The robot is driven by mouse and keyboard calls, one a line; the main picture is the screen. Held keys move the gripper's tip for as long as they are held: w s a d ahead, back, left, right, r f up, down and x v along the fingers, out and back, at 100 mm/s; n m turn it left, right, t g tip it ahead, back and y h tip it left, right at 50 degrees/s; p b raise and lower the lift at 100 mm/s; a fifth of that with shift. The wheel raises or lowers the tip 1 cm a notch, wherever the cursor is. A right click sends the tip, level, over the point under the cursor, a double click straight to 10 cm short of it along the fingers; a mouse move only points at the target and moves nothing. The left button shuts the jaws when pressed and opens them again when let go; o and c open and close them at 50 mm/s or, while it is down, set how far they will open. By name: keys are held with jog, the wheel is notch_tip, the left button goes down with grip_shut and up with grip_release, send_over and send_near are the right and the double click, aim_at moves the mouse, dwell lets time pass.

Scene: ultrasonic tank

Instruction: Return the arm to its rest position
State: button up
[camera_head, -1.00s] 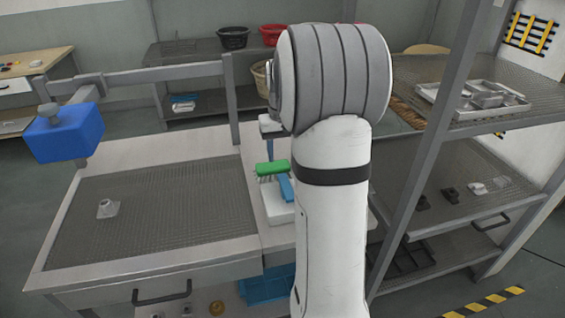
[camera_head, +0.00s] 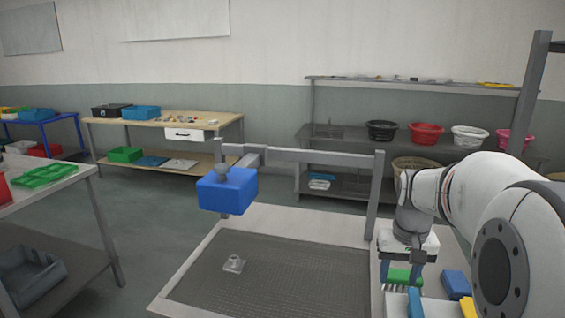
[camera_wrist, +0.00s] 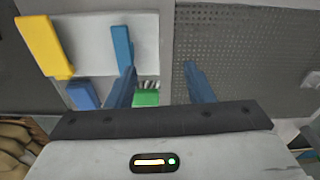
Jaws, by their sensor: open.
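My arm is bent at the right of the head view, with its wrist over the right side of the bench. The green brush (camera_head: 404,275) and yellow block (camera_head: 469,307) also show in the head view, just below my wrist. My fingertips are not clear in the head view.
A mesh bench top (camera_head: 290,275) carries a small metal part (camera_head: 234,264). A blue box (camera_head: 227,190) hangs from a grey swing arm (camera_head: 320,156) above it. A grey post (camera_head: 536,95) stands at the right. Bowls (camera_head: 425,134) sit on a back shelf.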

jog(key=s+a+f+n+t, duration=0.1)
jog(key=s+a+f+n, duration=0.1)
jog(key=s+a, duration=0.9)
jog(key=s, duration=0.4)
jog(key=shift+s+f+t, duration=0.2)
jog(key=shift+f+t, duration=0.2)
